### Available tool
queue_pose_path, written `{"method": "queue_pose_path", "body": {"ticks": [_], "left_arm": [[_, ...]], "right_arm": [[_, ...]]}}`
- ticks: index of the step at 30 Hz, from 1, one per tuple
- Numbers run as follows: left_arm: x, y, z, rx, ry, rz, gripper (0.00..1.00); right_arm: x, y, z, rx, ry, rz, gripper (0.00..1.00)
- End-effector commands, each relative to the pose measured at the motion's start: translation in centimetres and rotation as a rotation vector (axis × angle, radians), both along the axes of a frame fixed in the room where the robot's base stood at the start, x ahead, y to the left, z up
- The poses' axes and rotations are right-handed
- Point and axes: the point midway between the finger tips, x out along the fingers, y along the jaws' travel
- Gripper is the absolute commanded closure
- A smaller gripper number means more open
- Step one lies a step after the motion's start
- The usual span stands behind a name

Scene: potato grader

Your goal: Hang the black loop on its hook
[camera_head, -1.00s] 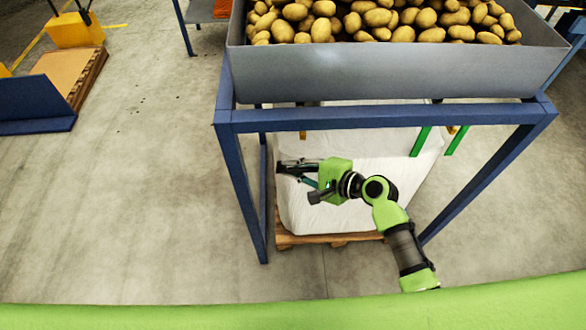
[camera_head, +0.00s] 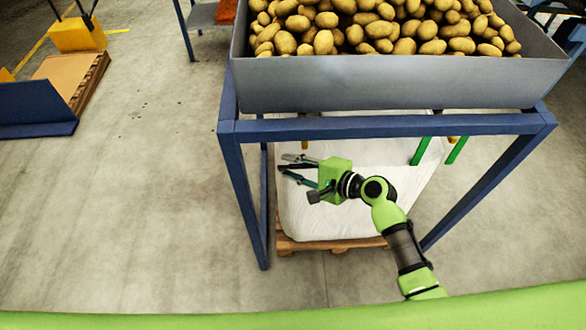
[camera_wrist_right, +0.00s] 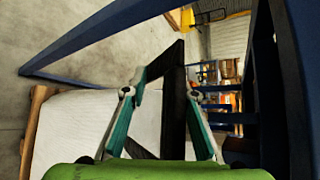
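A dark strap, which looks like the black loop (camera_wrist_right: 174,95), runs up between my right gripper's fingers in the right wrist view and bends to the left at its top. In the head view it is too small to separate clearly from the fingers. My right gripper (camera_head: 286,167) is at the left front of the white bag (camera_head: 345,205), under the blue frame. It also shows in the right wrist view (camera_wrist_right: 160,94), its teal fingers apart on either side of the strap. I cannot tell whether a finger touches it. No hook is clearly visible. My left gripper is out of view.
The blue frame (camera_head: 390,127) stands around the bag, its left front leg (camera_head: 248,200) close to my right gripper. A grey hopper (camera_head: 390,84) full of potatoes (camera_head: 380,27) sits above. The bag rests on a wooden pallet (camera_head: 335,246). Open floor (camera_head: 130,220) lies left.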

Motion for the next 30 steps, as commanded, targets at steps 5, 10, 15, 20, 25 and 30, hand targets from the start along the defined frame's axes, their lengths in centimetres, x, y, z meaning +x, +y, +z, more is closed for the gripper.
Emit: {"method": "queue_pose_path", "body": {"ticks": [5,10,15,20,25,30], "left_arm": [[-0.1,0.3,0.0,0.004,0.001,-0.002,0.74],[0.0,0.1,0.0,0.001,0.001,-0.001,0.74],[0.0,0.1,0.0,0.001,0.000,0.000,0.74],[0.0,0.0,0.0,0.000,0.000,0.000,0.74],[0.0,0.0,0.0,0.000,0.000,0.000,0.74],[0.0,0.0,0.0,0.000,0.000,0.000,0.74]], "right_arm": [[-0.3,-0.2,-0.2,-0.003,0.006,0.001,0.74],[-1.4,-1.6,0.4,-0.005,0.006,0.002,0.74],[-3.5,-4.1,1.9,-0.006,0.006,0.003,0.74],[-5.3,-6.3,3.3,-0.005,0.004,0.002,0.74],[-6.4,-7.8,4.2,-0.005,0.004,0.002,0.74],[-6.8,-8.3,4.5,-0.002,0.004,0.002,0.74]]}}
